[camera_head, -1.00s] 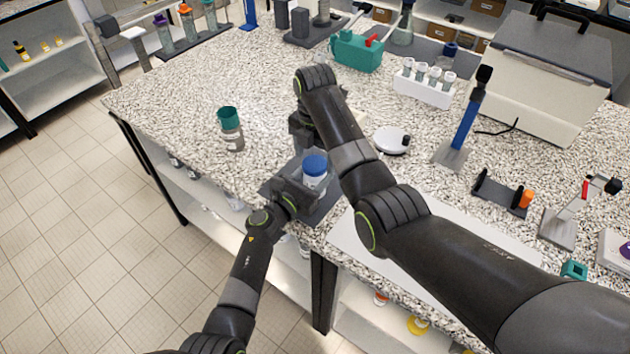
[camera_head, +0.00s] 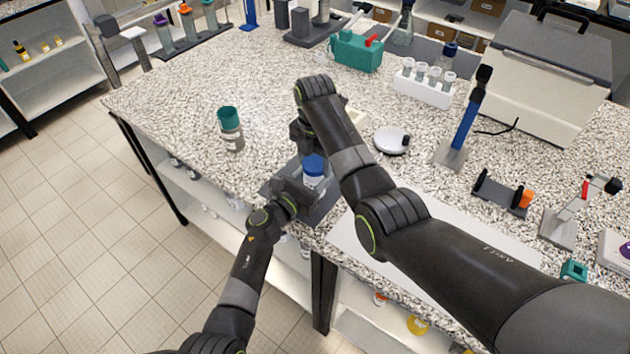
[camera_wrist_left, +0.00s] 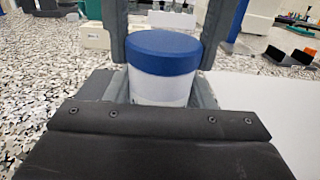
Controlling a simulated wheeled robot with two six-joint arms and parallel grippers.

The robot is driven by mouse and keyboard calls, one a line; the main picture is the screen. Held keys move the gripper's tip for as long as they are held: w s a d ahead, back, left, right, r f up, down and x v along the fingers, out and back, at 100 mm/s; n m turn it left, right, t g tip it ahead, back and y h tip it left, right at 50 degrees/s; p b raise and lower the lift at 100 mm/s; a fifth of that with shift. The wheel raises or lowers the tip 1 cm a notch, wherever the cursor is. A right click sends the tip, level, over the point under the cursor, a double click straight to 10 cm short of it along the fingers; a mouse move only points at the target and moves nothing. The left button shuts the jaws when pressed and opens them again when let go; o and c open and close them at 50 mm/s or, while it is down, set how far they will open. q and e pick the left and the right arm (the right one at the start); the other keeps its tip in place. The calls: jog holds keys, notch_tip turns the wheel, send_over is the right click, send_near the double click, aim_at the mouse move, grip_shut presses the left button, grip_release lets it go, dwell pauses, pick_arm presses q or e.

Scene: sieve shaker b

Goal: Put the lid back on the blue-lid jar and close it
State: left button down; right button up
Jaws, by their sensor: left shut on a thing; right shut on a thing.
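The jar shows as a white body (camera_wrist_left: 160,88) with a blue lid (camera_wrist_left: 165,52) on its top in the left wrist view. In the head view the blue lid (camera_head: 315,166) is partly covered by my right arm. My left gripper (camera_head: 298,190) is shut on the jar body from the side, low down. My right gripper (camera_wrist_left: 165,40) comes from above, its two grey fingers on either side of the lid, shut on it. The lid looks level and seated on the body. Whether it is fully tightened cannot be told.
The jar is over a dark grey mat (camera_head: 325,208) at the table's front edge. A teal-lid jar (camera_head: 231,130) stands to the left. A round white device (camera_head: 391,141) and a blue stand (camera_head: 466,125) are to the right.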

jog(key=m, duration=0.4)
jog(key=shift+m, duration=0.4)
jog(key=m, duration=0.4)
jog(key=shift+m, duration=0.3)
jog(key=m, duration=1)
jog(key=shift+m, duration=0.4)
jog(key=m, duration=0.4)
jog(key=shift+m, duration=0.3)
jog(key=m, duration=1)
jog(key=shift+m, duration=0.4)
jog(key=m, duration=0.4)
jog(key=shift+m, duration=0.4)
jog(key=o, duration=1.2)
jog(key=shift+f, duration=0.1)
jog(key=shift+c, duration=0.2)
